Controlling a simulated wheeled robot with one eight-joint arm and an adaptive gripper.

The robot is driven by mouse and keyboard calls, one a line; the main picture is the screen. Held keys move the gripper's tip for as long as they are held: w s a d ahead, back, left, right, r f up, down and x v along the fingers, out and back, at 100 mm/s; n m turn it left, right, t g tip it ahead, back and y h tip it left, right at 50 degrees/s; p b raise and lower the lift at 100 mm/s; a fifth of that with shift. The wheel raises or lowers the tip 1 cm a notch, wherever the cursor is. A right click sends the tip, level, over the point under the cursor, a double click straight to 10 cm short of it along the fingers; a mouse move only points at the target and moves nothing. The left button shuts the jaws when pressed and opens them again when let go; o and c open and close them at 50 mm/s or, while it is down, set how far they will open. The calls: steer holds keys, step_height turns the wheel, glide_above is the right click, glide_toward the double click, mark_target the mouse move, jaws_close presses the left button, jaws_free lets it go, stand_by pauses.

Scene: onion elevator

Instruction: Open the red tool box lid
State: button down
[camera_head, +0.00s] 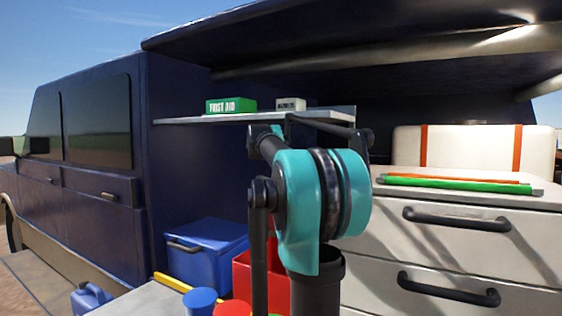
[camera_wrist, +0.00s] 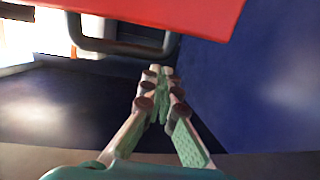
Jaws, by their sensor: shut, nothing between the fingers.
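A red box (camera_head: 242,283), likely the tool box, stands on the grey surface in the head view, largely hidden behind my arm; I cannot tell how its lid stands. In the wrist view a flat red panel (camera_wrist: 175,14) crosses the top, just beyond my fingertips. A dark bar handle (camera_wrist: 122,46) shows below its left part; I cannot tell what it belongs to. My gripper (camera_wrist: 159,74) is shut and empty, its fingertips together near the handle's right end, with contact unclear. In the head view my arm hides the gripper.
A blue box (camera_head: 206,252) stands left of the red one, with a yellow bar (camera_head: 172,283) and a blue round object (camera_head: 200,301) in front. A shelf (camera_head: 215,118) holds a green first aid box (camera_head: 231,105). White drawers (camera_head: 450,255) with dark handles stand right.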

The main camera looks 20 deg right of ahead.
steer(key=shift+w+d, duration=0.65)
steer(key=shift+d, duration=0.2)
steer(key=shift+w+d, duration=0.65)
steer(key=shift+d, duration=0.2)
